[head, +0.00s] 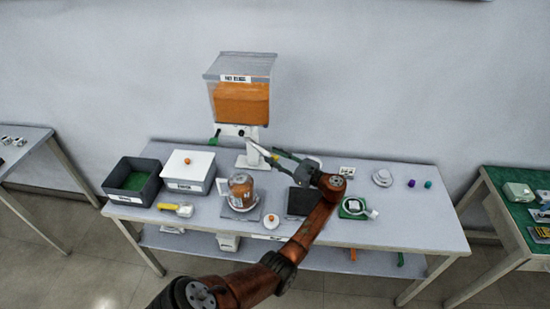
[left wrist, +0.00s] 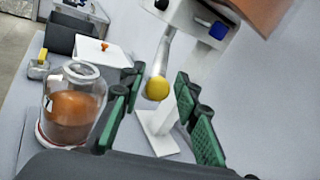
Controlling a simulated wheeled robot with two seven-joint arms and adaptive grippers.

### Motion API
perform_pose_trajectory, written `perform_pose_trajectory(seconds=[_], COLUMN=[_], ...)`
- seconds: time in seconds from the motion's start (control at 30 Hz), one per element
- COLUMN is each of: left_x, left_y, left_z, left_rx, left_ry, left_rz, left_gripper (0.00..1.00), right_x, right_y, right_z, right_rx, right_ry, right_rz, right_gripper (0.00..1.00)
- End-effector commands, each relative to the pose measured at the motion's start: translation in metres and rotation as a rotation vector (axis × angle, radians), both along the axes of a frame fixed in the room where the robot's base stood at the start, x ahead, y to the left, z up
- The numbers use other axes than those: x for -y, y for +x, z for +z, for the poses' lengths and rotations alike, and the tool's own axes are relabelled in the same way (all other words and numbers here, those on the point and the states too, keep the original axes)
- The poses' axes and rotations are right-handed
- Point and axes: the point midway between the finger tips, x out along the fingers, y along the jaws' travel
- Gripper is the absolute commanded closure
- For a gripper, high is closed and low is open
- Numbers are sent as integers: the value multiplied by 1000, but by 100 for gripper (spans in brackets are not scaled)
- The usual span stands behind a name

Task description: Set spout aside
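The spout (head: 258,148) is a pale tube that slopes down from the white head of the orange-filled dispenser (head: 240,104). In the left wrist view the spout (left wrist: 162,57) ends in a yellow tip (left wrist: 157,88). My left gripper (head: 273,159) reaches in from the right at the spout's lower end. Its green-padded fingers (left wrist: 158,108) are spread apart, and the yellow tip appears in the gap between them. I see no finger clearly touching it. My right gripper is not in view.
A glass jar (head: 241,187) with orange contents stands on a plate before the dispenser. A white lidded box (head: 188,171) and dark bin (head: 133,182) are at the left. A green device (head: 353,208) sits right of my forearm. The table (head: 405,225) has clear room at the right.

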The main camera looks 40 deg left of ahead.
Motion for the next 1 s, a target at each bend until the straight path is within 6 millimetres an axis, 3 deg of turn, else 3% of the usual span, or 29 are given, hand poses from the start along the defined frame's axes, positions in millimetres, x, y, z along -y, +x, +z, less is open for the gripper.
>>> perform_pose_trajectory(seconds=[0.33, 0.47, 1.0], left_x=[2, 12, 109], left_y=[0, 2, 13], left_z=[0, 0, 0], left_rx=[-1, -1, -2], left_ry=[0, -1, -1], left_rz=[-1, -3, -2], left_gripper=[64, 64, 64], right_x=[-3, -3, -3], right_y=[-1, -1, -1], right_z=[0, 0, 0], right_rx=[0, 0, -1], right_ry=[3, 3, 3], right_rz=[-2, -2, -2], right_gripper=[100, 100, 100])
